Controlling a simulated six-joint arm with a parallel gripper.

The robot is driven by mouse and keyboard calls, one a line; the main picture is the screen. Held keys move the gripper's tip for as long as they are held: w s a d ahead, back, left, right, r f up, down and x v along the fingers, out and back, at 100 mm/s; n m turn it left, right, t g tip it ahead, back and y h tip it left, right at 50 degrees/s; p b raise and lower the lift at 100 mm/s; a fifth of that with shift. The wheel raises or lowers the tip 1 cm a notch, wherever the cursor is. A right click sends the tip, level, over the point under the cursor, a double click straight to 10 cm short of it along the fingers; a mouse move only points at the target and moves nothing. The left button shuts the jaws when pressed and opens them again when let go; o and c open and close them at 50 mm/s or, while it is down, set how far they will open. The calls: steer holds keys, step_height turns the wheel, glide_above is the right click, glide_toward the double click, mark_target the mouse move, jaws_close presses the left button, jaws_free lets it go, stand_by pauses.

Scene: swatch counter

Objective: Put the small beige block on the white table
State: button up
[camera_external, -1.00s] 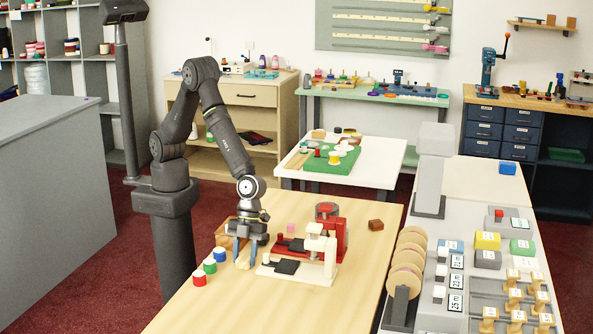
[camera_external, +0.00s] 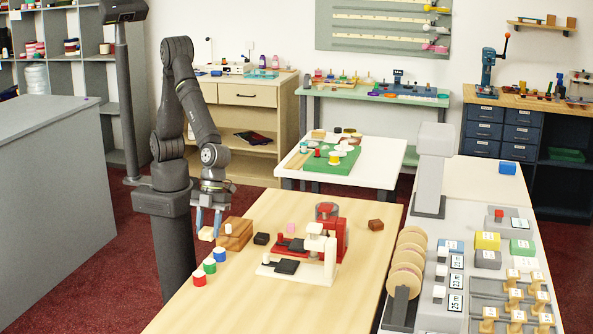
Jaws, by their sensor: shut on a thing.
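The small beige block (camera_external: 206,234) is between the fingertips of my gripper (camera_external: 208,224). My gripper is shut on it, pointing down at the left edge of the light wood table, just left of a brown wooden box. The block looks raised off the tabletop, though its exact height is hard to tell. The white table (camera_external: 372,172) stands farther back, to the right of my arm. A green board (camera_external: 318,167) with several small items lies on it, and its right and front parts are bare.
The light wood table (camera_external: 230,305) carries the brown wooden box (camera_external: 235,233), a small black block (camera_external: 261,239), a red press (camera_external: 327,215), a white press (camera_external: 318,262) and a dark red-brown block (camera_external: 376,225). Red (camera_external: 199,279), green (camera_external: 210,266) and blue (camera_external: 220,254) white-topped cylinders stand near its left edge.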

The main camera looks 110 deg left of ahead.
steer(key=shift+s+d+r, duration=0.25)
steer(key=shift+s+r, duration=0.25)
steer(key=shift+s, duration=0.15)
steer(key=w+a+n+t, duration=0.1)
steer(key=w+a+n, duration=0.2)
steer(key=w+a, duration=0.5)
step_height(320, 180, up, 2)
steer(key=n+t+y, duration=0.3)
steer(key=n, duration=0.9)
glide_above(313, 220)
steer(key=s+a, duration=0.2)
steer(key=s+d+f+m, duration=0.1)
steer(key=s+d+f, duration=0.15)
steer(key=d, duration=1.45)
steer(key=w+a+f, duration=0.4)
steer(key=a, duration=0.1)
steer(key=w+a+f, duration=0.2)
steer(key=a, duration=0.1)
steer(key=shift+w+a+f, duration=0.15)
steer(key=shift+a, duration=0.05)
steer(key=shift+f, duration=2)
steer(key=shift+f, duration=0.1)
